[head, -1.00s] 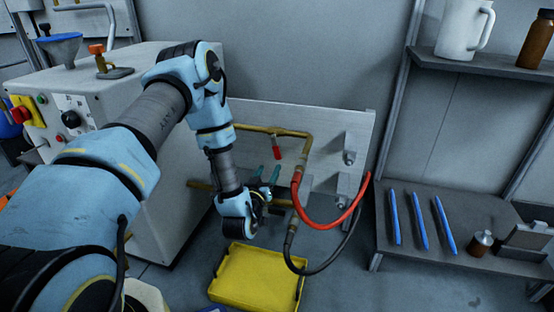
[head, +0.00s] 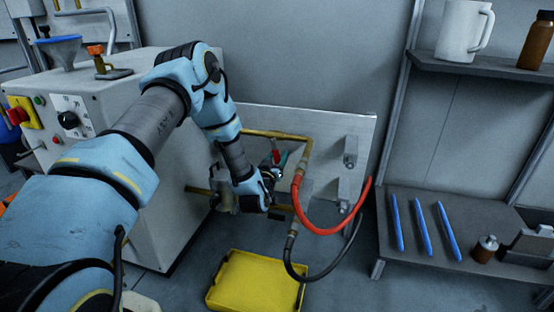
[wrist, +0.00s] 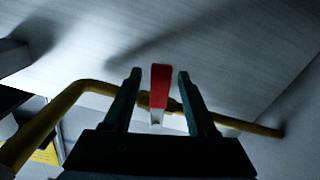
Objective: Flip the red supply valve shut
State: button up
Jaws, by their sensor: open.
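The red valve handle (wrist: 159,86) stands between the two dark green fingers of my gripper (wrist: 159,75) in the wrist view. The fingers are apart, with a visible gap on each side of the handle. The handle sits on a yellow-brass pipe (wrist: 235,123) in front of a pale panel. In the head view the handle (head: 283,157) is a small red piece below the upper brass pipe (head: 270,134), partly hidden by my gripper (head: 277,168). The valve body is mostly hidden.
A red hose (head: 325,232) and a dark hose (head: 325,277) hang just right of my gripper. A yellow tray (head: 252,283) lies on the floor below. The white machine cabinet (head: 160,225) stands left.

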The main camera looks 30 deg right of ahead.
grip_shut()
dwell(0.3)
dwell(1.1)
